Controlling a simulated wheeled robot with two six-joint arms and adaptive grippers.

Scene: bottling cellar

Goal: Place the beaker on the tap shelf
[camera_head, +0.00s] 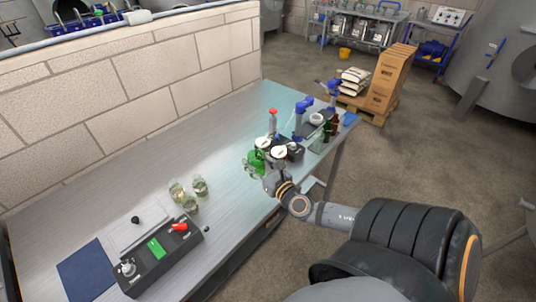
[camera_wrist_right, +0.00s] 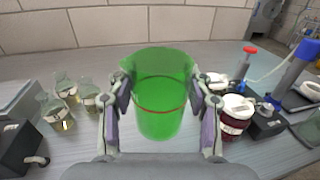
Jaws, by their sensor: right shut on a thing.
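The beaker is a clear green, wide-mouthed cup with a red line around it, and it shows in the wrist view (camera_wrist_right: 163,118) between my fingers. In the head view the green beaker (camera_head: 256,162) is partly hidden by my right gripper (camera_head: 268,177). My right gripper is shut on the beaker's sides and holds it upright by the bench's right edge. I cannot tell if its base touches the bench. I cannot make out the tap shelf for sure. My left gripper is not in view.
Several flasks (camera_head: 191,204) with pale liquid stand left of the beaker on the bench (camera_head: 225,140). A black instrument (camera_head: 160,258) is near the front. A dark red jar (camera_wrist_right: 236,117) and blue-topped devices (camera_head: 303,106) stand right of the beaker. A block wall backs the bench.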

